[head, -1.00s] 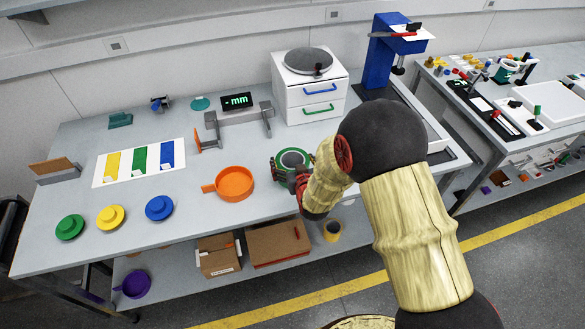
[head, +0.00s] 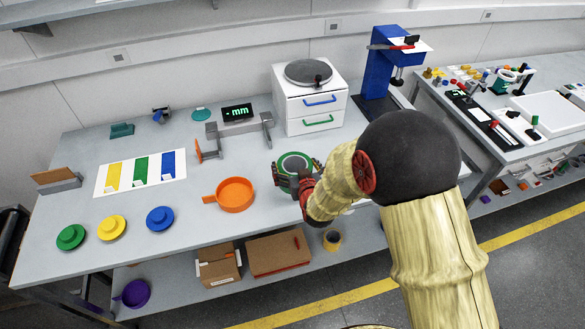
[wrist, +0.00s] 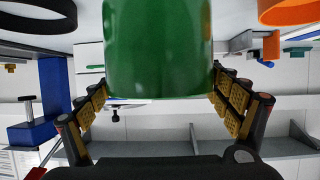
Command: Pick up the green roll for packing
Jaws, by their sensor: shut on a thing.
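The green roll (head: 294,159) is at the front right of the grey workbench (head: 210,258), to the right of the orange pan (head: 235,194). My gripper (head: 296,176) is shut on it, with fingers on both sides. In the wrist view the green roll (wrist: 158,50) fills the top middle between the two gold-padded fingers. Its far end is cut off by the frame edge. I cannot tell whether its underside touches the bench; my gripper hides part of it in the head view.
Behind the roll stand a grey gauge frame (head: 240,130) and a white drawer unit (head: 312,105) with a round grey top. A blue press (head: 375,70) is at the back right. Green (head: 70,237), yellow (head: 112,228) and blue (head: 160,218) lidded discs lie at the left front.

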